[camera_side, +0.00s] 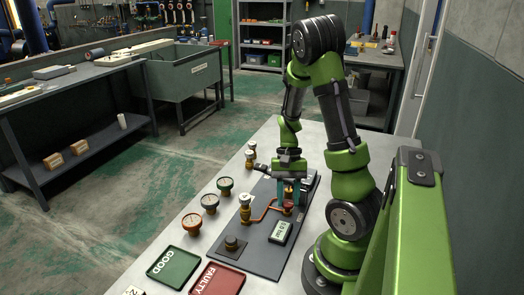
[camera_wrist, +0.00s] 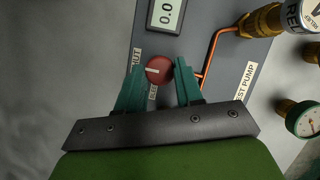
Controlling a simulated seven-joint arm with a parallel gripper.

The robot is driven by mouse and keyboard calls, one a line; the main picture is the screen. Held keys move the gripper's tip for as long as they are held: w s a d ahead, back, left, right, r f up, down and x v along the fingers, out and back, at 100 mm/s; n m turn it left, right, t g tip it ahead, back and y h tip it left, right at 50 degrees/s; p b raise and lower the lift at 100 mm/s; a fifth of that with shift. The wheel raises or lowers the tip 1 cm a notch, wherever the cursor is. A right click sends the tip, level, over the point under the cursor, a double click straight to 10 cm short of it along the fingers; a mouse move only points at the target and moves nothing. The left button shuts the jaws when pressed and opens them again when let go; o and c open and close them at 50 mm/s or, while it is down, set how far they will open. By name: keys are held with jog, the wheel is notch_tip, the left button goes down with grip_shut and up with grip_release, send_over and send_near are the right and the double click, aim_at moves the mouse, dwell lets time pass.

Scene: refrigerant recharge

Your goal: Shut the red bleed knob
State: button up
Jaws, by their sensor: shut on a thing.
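The red bleed knob (camera_wrist: 159,69) has a round top with a pale line across it. It sits on the dark panel (camera_wrist: 215,20) below the display in the wrist view. My gripper (camera_wrist: 158,65) has its two teal fingers on either side of the knob and is shut on it. In the side view my gripper (camera_side: 289,198) points straight down onto the panel's right part. The red knob (camera_side: 288,211) shows only as a small patch by the fingertips there, mostly hidden. A label beside the knob is partly covered by my finger.
A digital display (camera_side: 281,232) lies close to the knob. Several loose gauges, a green GOOD tray (camera_side: 173,267) and a red FAULTY tray (camera_side: 217,280) lie on the table's left and front.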

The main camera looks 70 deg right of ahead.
jog(key=o, duration=1)
jog(key=shift+o, duration=0.2)
jog(key=v, duration=1.7)
jog(key=shift+d, duration=0.15)
jog(key=shift+f, duration=0.1)
jog(key=w+a+n+t+h, duration=0.35)
jog(key=w+a, duration=0.25)
jog(key=a, duration=0.6)
jog(key=s+a+r+n+t, duration=0.1)
jog(key=a+r+n+t, duration=0.1)
jog(key=a, duration=0.4)
jog(key=s+a+r+n+t+y, duration=0.1)
jog(key=a+r+n+t, duration=0.2)
jog(key=a, duration=0.4)
jog(key=shift+s+a+n, duration=0.3)
jog(key=shift+a+n, duration=0.05)
jog(key=shift+n, duration=0.2)
